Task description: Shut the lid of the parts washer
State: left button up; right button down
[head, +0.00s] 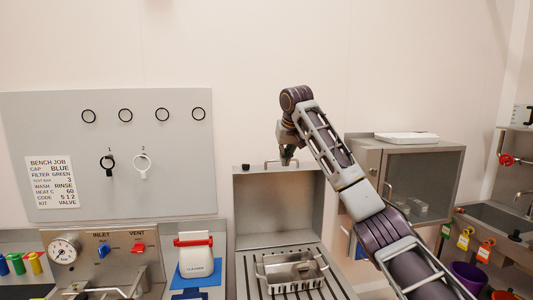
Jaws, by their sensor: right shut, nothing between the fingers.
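The lid of the parts washer (278,208) stands upright and open, a flat grey panel with a wire handle (270,163) along its top edge. Below it is the washer's slatted deck (248,262), with a metal basket (291,271) on it. My right gripper (287,161) points down at the lid's top edge, beside the handle. Its fingers are shut with nothing between them. I cannot tell whether they touch the lid or handle. My left gripper is out of view.
A grey cabinet (420,170) with a glass door stands right of the lid, behind my right arm. A white bottle with a red clamp (194,255) stands left of the washer. A gauge panel (112,250) is farther left. A sink (490,215) is at far right.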

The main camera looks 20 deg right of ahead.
aim_at(275, 205)
jog(key=i+l, duration=0.15)
jog(key=i, duration=0.25)
jog(key=i+l, duration=0.15)
jog(key=i, duration=0.2)
jog(key=i+l, duration=0.15)
jog(key=i, duration=0.25)
